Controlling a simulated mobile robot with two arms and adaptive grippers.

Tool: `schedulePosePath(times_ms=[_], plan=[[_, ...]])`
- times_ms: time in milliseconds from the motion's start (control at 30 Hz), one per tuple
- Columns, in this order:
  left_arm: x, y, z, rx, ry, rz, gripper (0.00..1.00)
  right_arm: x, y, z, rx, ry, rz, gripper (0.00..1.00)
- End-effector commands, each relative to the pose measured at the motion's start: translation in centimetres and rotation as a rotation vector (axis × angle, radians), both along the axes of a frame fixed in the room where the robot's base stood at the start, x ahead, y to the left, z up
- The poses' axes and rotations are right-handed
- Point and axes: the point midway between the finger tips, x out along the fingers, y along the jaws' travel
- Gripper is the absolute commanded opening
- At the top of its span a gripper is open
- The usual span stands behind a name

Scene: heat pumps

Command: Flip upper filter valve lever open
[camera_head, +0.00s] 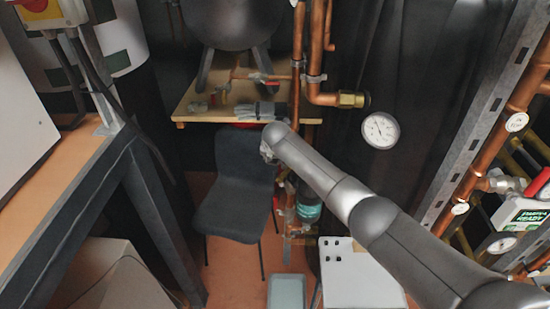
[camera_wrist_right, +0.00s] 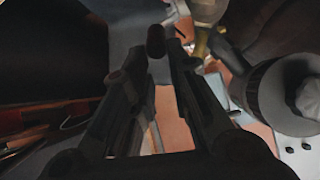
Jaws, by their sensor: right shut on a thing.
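My right arm comes in from the lower right in the head view. Its gripper (camera_head: 267,152) is mostly hidden behind the wrist, in front of the copper pipework. In the right wrist view the two fingers of this gripper (camera_wrist_right: 157,62) close around a dark, rounded handle end (camera_wrist_right: 156,40), which seems to be the valve lever. A brass fitting (camera_wrist_right: 201,44) shows just right of it. The filter (camera_head: 309,207) with a teal body hangs on the pipe below my wrist. The upper valve itself is hidden by my arm. My left gripper is not in view.
A dark chair (camera_head: 238,195) stands left of the pipes. A wooden shelf (camera_head: 195,112) with gloves (camera_head: 262,110) is behind. A pressure gauge (camera_head: 380,130) sits to the right.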

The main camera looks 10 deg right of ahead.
Motion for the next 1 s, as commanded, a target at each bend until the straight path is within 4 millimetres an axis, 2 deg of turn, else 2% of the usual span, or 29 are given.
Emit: schedulePosePath(times_ms=[33,267,1000], plan=[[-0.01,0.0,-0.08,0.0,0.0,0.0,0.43,0.31,0.6,0.44,0.014,0.01,0.007,0.0],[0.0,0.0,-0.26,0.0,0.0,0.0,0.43,0.69,0.63,0.69,0.036,0.088,0.009,0.0],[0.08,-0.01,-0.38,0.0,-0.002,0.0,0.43,1.03,0.68,1.01,0.035,0.081,0.011,0.0]])
